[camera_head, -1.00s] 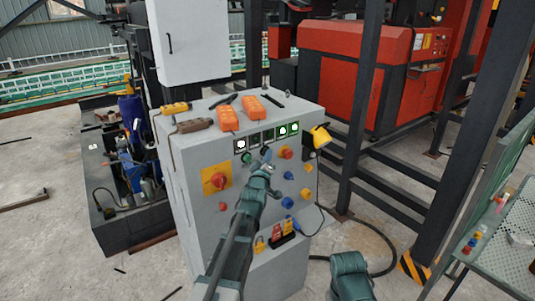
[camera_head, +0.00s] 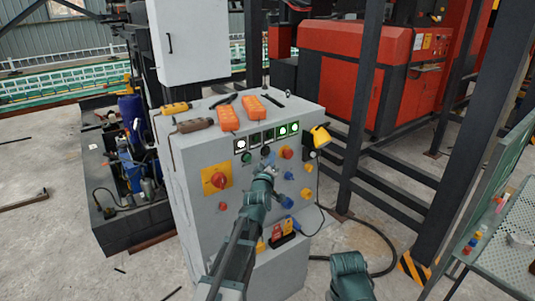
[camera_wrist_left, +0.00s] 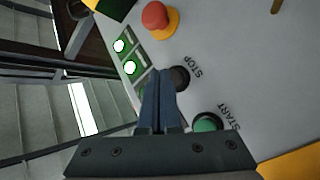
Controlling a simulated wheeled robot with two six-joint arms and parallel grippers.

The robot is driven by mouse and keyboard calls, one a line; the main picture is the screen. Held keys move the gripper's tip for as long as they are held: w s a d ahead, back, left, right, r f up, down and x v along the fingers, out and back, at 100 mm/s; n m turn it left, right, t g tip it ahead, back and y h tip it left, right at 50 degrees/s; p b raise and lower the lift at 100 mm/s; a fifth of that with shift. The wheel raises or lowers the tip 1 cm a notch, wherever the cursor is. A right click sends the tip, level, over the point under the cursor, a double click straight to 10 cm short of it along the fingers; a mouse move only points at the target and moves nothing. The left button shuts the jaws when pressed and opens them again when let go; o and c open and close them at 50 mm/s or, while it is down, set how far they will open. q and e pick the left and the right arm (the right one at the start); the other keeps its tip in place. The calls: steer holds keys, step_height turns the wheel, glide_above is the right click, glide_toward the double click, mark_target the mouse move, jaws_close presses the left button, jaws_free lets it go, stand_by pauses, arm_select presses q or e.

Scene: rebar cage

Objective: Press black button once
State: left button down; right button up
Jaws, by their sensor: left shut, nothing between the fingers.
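The black button (camera_head: 265,150) is on the upper front of the grey control cabinet (camera_head: 205,157), just right of a green button (camera_head: 246,158). In the left wrist view the black button (camera_wrist_left: 180,78) has the word STOP beside it, and the green button (camera_wrist_left: 207,122) has START. My left gripper (camera_head: 270,158) is shut and empty, in front of the panel. In the wrist view its fingertips (camera_wrist_left: 164,75) are right beside the black button and cover part of its edge. I cannot tell whether they touch it.
A red button (camera_head: 287,153) and several blue and yellow controls surround the spot. Orange pendants (camera_head: 228,118) lie on the cabinet top. A yellow lamp (camera_head: 321,136) sticks out at its right edge. A dark steel post (camera_head: 361,100) stands to the right.

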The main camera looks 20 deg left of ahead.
arm_select(q)
steer(key=shift+s+d, duration=0.1)
steer(key=shift+d, duration=0.05)
steer(key=s+d, duration=0.1)
steer(key=d, duration=0.1)
steer(key=s+d, duration=0.2)
stand_by(0.6)
stand_by(0.5)
